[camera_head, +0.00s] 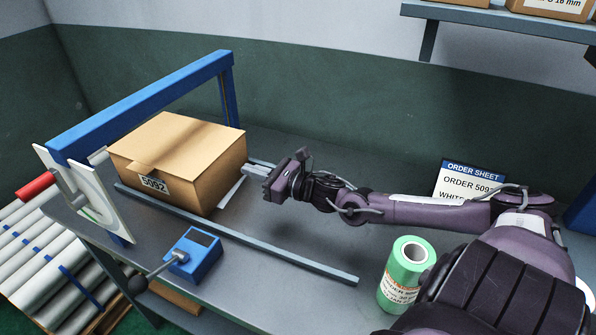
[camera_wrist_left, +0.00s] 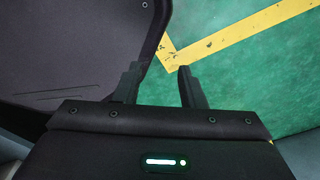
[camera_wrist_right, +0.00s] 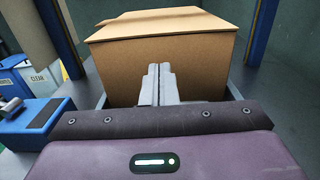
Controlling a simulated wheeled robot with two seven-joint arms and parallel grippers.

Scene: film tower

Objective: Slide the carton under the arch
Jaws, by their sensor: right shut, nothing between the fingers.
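The brown carton (camera_head: 182,150), labelled 5092, stands upright on the grey table at the left, under and beside the blue arch (camera_head: 145,105). It also fills the upper middle of the right wrist view (camera_wrist_right: 165,50). My right gripper (camera_head: 256,168) is shut and empty, its fingertips at or very near the carton's right side; in the right wrist view the closed fingers (camera_wrist_right: 158,80) point at the carton's face. I cannot tell whether they touch it. My left gripper (camera_wrist_left: 160,80) is open and empty over the green floor, out of the head view.
A grey rail (camera_head: 240,236) runs along the carton's front side. A blue box with a lever (camera_head: 193,254) stands before it. A green roll (camera_head: 403,275) stands near my right arm. The order sheet (camera_head: 466,182) is behind. Rollers (camera_head: 45,260) lie beyond the table's left end.

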